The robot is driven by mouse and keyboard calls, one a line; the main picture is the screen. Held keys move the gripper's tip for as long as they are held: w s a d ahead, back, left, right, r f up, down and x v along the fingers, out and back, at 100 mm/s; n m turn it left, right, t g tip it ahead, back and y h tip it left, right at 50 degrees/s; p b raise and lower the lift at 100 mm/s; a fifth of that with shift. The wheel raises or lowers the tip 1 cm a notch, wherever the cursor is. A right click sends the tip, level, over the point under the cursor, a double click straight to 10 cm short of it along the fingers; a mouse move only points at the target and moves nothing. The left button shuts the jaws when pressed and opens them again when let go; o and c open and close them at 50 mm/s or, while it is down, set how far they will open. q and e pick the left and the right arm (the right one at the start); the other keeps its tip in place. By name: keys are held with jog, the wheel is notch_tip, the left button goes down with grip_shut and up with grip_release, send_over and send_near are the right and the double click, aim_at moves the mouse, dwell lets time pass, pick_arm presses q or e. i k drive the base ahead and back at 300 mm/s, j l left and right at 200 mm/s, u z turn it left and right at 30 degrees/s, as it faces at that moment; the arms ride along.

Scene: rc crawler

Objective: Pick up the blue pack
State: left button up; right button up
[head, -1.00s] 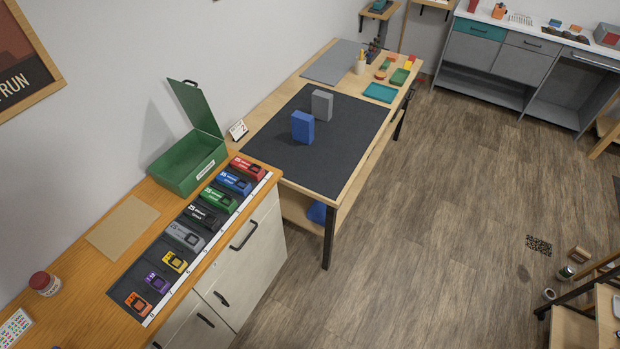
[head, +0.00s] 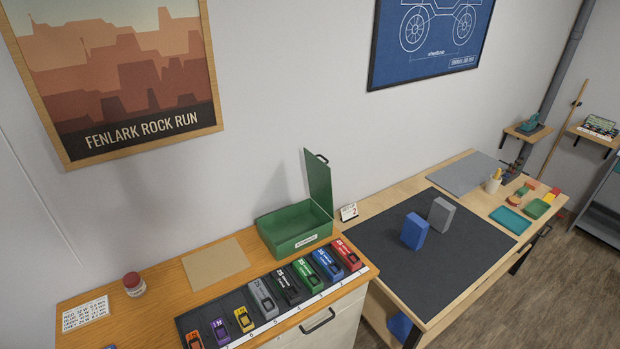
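A blue pack (head: 327,265) with white lettering lies in a row of coloured packs on a dark strip on the wooden counter. It sits between a red pack (head: 347,253) and a green pack (head: 308,274). A plain blue block (head: 414,231) also stands upright on the dark mat of the table to the right, beside a grey block (head: 441,214). Neither of my grippers shows in the head view.
An open green box (head: 295,232) stands behind the row, its lid raised. Black, grey, yellow, purple and orange packs fill the row leftward. A red-lidded jar (head: 133,284) and a brown sheet (head: 215,263) lie further left. Much of the dark mat (head: 450,270) is clear.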

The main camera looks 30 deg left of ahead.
aim_at(335, 273)
jog(key=i+l+u, duration=0.6)
jog(key=u, duration=0.15)
jog(key=i+l+u, duration=0.2)
jog(key=l+u, duration=0.15)
jog(key=i+l+u, duration=0.15)
jog(key=l+u, duration=0.2)
jog(key=l, duration=0.25)
jog(key=i+l+u, duration=0.1)
jog(key=l+u, duration=0.65)
jog(key=l, duration=0.25)
jog(key=l+u, duration=0.35)
jog(key=l, duration=0.2)
jog(key=k, duration=0.05)
